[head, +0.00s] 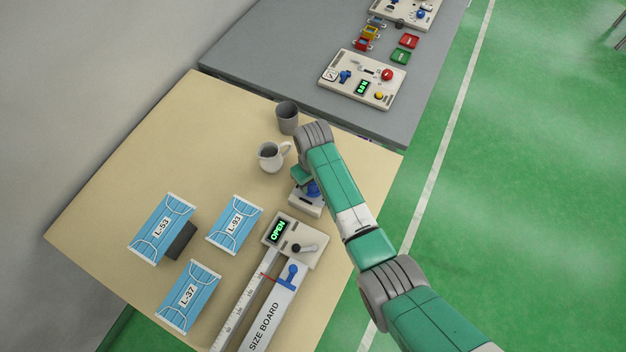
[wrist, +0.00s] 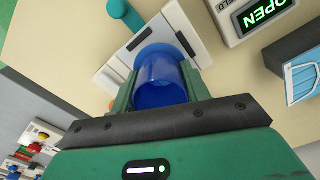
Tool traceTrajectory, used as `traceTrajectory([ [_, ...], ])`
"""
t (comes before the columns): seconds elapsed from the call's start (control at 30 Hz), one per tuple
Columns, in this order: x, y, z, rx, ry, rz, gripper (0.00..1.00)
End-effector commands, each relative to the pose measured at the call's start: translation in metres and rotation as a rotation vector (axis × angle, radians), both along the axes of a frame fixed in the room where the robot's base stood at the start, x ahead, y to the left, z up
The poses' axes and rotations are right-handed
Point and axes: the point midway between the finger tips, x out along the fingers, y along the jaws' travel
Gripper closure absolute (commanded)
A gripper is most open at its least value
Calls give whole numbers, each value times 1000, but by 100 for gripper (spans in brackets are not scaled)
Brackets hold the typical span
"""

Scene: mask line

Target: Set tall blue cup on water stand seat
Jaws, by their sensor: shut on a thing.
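The tall blue cup (wrist: 162,88) is between the two green fingers of my gripper (wrist: 160,72) in the wrist view, and the gripper is shut on it. In the head view a bit of the blue cup (head: 313,188) shows beside my gripper (head: 303,177), with the arm covering much of it. The water stand (head: 304,203) is a pale box just below the gripper. I cannot tell whether the cup touches the seat.
A grey cup (head: 287,117) and a white mug (head: 270,157) stand left of the arm. The size board (head: 270,318) with its "OPEN" display (head: 278,231) is in front of the stand. Blue mask packs (head: 235,225) and a dark block (head: 181,241) lie left.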

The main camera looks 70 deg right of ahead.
Motion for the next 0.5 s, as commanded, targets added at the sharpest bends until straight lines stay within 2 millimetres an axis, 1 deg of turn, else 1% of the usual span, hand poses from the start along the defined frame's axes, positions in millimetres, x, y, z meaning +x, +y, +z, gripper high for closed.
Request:
traceTrajectory([
  [0.2,0,0,0,-1,-2,0,76],
  [0.5,1,0,-9,-2,-1,1,76],
])
